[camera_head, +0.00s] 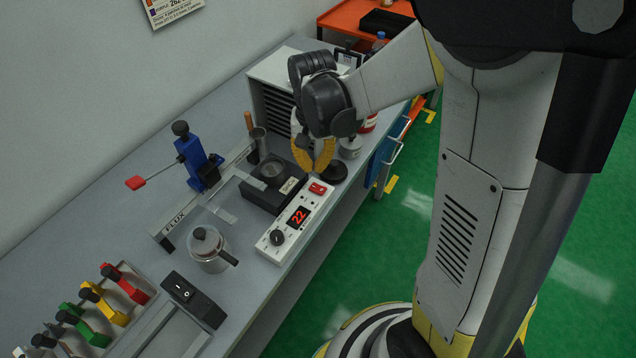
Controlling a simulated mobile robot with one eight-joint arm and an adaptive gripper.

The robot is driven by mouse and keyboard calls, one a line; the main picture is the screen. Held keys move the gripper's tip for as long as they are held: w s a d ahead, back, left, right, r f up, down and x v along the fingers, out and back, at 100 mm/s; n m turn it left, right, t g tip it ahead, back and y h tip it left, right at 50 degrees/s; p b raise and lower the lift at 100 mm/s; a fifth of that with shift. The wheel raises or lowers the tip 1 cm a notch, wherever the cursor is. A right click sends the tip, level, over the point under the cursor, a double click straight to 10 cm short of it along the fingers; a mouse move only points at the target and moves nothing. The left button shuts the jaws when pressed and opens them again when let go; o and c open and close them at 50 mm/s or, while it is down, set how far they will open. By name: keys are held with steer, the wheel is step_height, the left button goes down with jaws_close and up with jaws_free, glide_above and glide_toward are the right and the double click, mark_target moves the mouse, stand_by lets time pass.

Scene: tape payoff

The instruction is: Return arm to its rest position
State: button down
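My gripper (314,168) has yellow fingers and hangs at the end of my white and dark grey arm. It points down over the right edge zone of the bench, above the far end of the white control box and close to a round black base (333,172). Nothing is visibly held between the fingers. The fingers narrow towards their tips, and I cannot tell whether the tips touch. My arm reaches out from the upper right of the view.
The grey bench (110,215) holds a white control box (275,241) reading 22, a black hot plate (262,195), a metal pot (207,243), a blue press (192,160) and coloured clamps (97,302). An orange cart (345,17) stands behind. Green floor (400,230) lies open right.

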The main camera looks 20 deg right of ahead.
stand_by(0.4)
steer(key=s+r+n+t+b, duration=0.2)
steer(key=s+r+n+t, duration=0.2)
steer(key=s+r+t, duration=0.3)
steer(key=s+r, duration=0.5)
steer(key=shift+s+n, duration=0.4)
steer(key=shift+f, duration=0.1)
stand_by(1.3)
